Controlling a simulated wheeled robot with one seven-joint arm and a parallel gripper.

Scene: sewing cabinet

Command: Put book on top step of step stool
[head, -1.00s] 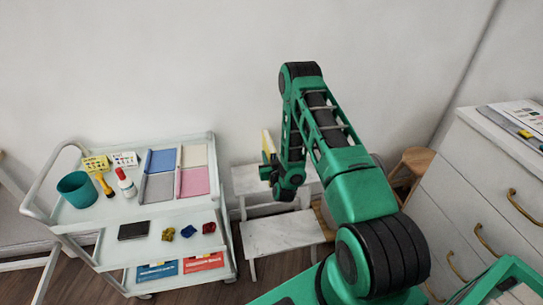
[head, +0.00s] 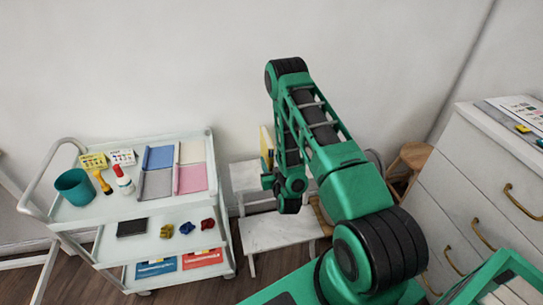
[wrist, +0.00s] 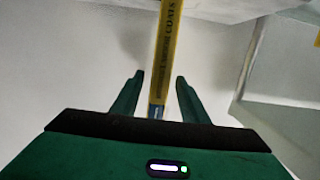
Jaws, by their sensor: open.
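The book shows in the head view as a thin yellow and cream upright shape (head: 266,146), partly hidden behind my arm, at the white step stool's top step (head: 243,178). In the wrist view its yellow spine (wrist: 168,50) with dark lettering runs between my gripper's two green fingers (wrist: 159,82). The fingers are apart, with a gap on each side of the spine. The book's far end is cut off by the frame top, so I cannot tell just how it rests. In the head view the fingers are hidden.
A white cart (head: 110,210) with a teal cup (head: 75,187), bottles and fabric stands left of the stool. The stool's lower step (head: 275,231) is bare where visible. A wooden stool (head: 411,160) and white drawers (head: 480,190) stand at right. The wall is close behind.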

